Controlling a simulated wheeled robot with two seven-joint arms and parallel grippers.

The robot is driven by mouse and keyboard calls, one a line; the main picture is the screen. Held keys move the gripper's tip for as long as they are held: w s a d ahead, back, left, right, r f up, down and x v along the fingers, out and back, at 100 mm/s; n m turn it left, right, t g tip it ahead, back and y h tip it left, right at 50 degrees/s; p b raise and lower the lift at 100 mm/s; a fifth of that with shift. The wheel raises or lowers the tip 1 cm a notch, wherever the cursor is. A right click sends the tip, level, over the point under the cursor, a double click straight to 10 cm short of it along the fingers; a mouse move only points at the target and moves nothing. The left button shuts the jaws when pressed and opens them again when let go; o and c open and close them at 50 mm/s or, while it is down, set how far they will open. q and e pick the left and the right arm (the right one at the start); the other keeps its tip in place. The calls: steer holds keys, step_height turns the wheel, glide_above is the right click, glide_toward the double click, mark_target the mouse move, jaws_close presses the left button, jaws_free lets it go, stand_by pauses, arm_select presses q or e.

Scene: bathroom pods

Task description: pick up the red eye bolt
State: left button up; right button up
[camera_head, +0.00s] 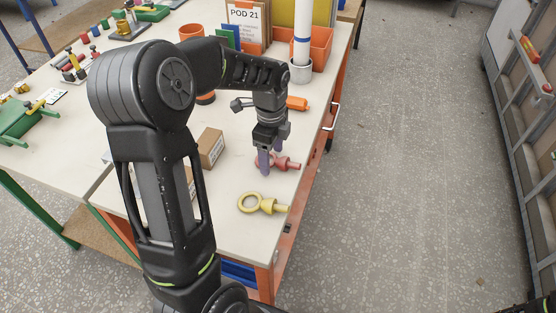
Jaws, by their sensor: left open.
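A red eye bolt (284,163) lies on the pale workbench top near its right edge, with its shank pointing right. My left gripper (264,164) points down at the bolt's ring end, its purple fingers covering part of the ring. The gripper is open. I cannot tell whether the fingers touch the bolt. A yellow eye bolt (262,204) lies closer to me on the same bench, apart from the gripper. My right gripper is not in view.
Cardboard boxes (211,147) stand left of the gripper, partly behind my arm. An orange bin (321,48), a white-and-blue tube (302,35) and a "POD 21" sign (245,20) stand at the back. Open floor (400,150) lies to the right.

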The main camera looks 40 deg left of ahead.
arm_select(q)
steer(key=shift+f, duration=0.3)
stand_by(0.4)
jaws_close()
stand_by(0.6)
